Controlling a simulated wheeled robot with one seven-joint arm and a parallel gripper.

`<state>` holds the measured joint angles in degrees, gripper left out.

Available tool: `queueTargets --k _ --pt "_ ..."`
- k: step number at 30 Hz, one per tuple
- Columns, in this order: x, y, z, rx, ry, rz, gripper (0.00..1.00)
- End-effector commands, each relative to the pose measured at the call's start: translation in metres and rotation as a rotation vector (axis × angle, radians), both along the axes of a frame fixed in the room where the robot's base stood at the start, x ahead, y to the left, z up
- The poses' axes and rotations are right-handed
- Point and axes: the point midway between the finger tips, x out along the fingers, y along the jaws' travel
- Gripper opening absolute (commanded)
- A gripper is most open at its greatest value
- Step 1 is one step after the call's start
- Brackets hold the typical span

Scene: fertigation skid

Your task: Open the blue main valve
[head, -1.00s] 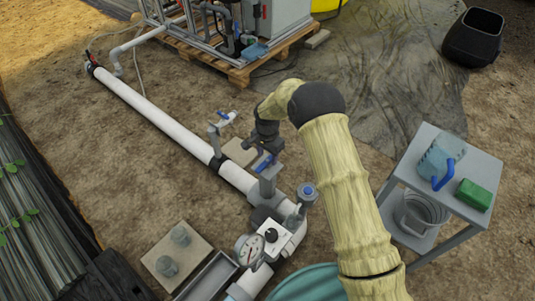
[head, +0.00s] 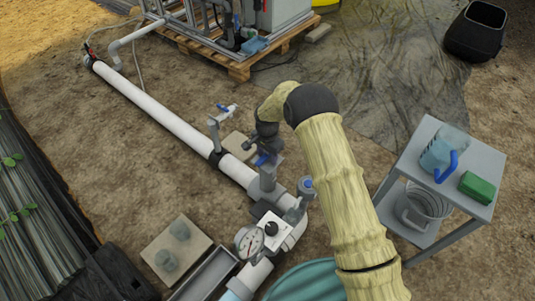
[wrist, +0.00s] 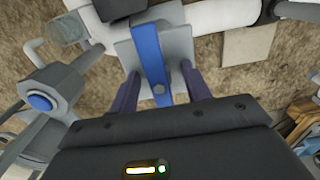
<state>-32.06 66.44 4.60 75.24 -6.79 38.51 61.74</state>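The blue main valve's lever handle (wrist: 150,60) runs up and down the wrist view on a grey valve body (wrist: 180,50). In the head view the blue handle (head: 265,159) shows only partly, just under my gripper (head: 262,146), above the white pipe. In the wrist view my gripper (wrist: 162,92) is open, with one dark finger on each side of the handle. Gaps show between the handle and both fingers. The fingertips are partly hidden by the valve body's outline, so I cannot tell how deep they reach.
A blue-capped grey fitting (head: 306,184) stands close to the right of the valve. A pressure gauge (head: 249,240) and a white box with a black knob (head: 272,232) are nearer. A smaller blue-handled tap (head: 227,108) stands farther along the pipe. A grey table (head: 482,160) is at right.

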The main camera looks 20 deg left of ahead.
Motion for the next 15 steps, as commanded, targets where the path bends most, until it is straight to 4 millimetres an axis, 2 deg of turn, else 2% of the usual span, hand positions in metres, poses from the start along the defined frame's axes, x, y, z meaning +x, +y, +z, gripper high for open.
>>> queueTargets --k 1,7,11,15 --pt "-0.0008 -0.0006 -0.0026 -0.001 0.002 0.001 0.40" --pt "-0.0013 -0.0004 -0.0032 -0.001 0.003 0.001 0.02" --pt "-0.0016 -0.0003 -0.0032 -0.001 0.004 0.008 0.02" --pt "-0.0023 0.0000 -0.0016 0.000 0.005 0.104 0.02"
